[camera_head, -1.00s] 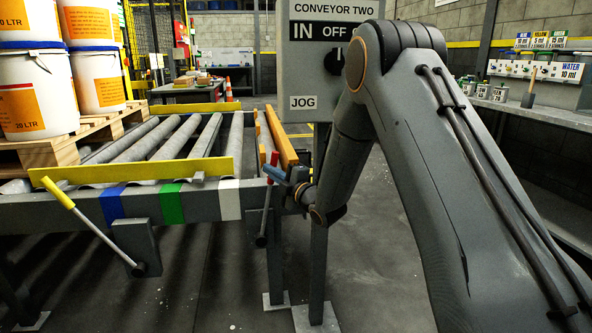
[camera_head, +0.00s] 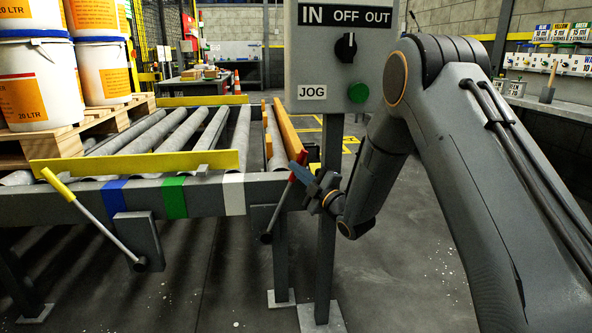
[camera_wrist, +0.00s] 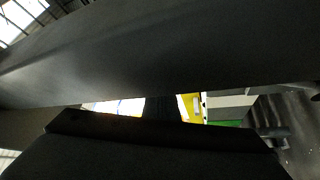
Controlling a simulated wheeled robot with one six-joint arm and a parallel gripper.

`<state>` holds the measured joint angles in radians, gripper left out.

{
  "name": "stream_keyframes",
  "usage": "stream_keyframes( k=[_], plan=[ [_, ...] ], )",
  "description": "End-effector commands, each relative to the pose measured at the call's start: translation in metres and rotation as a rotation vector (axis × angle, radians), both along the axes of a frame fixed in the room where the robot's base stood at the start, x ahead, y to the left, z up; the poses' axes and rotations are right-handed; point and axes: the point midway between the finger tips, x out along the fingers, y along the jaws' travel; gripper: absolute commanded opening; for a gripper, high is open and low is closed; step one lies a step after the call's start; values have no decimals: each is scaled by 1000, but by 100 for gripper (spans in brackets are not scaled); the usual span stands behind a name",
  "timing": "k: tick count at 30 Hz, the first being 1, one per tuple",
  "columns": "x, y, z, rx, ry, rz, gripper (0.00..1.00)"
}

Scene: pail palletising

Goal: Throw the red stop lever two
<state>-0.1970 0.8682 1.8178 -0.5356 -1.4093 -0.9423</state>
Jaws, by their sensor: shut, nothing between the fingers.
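The red stop lever (camera_head: 298,166) is on the right end of the conveyor frame in the head view. Its thin rod rises from a dark pivot low on the frame and leans to the right, red grip at the top. The wrist view is mostly dark gripper and arm parts; I cannot make out the lever there.
A yellow-handled lever (camera_head: 90,214) leans to the upper left. The roller conveyor (camera_head: 160,133) carries blue, green and white bands. White pails (camera_head: 104,80) stand on a pallet (camera_head: 50,146) at the left. The control box (camera_head: 343,70) stands on a post close behind my gripper.

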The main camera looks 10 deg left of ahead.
Motion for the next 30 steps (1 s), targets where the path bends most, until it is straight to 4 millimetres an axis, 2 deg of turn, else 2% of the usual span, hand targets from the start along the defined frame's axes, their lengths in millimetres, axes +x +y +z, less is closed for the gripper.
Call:
stream_keyframes(
  k=[1,7,11,14,24,30],
  plan=[
    [5,-13,-7,-2,16,-27,0],
    [4,-11,-4,-3,17,-29,0],
    [-2,5,5,-3,11,-22,0],
    [-9,27,15,-2,5,-10,0],
    [-61,-19,2,-3,4,-10,0],
    [-77,-35,-3,-1,0,-10,0]
  ],
)
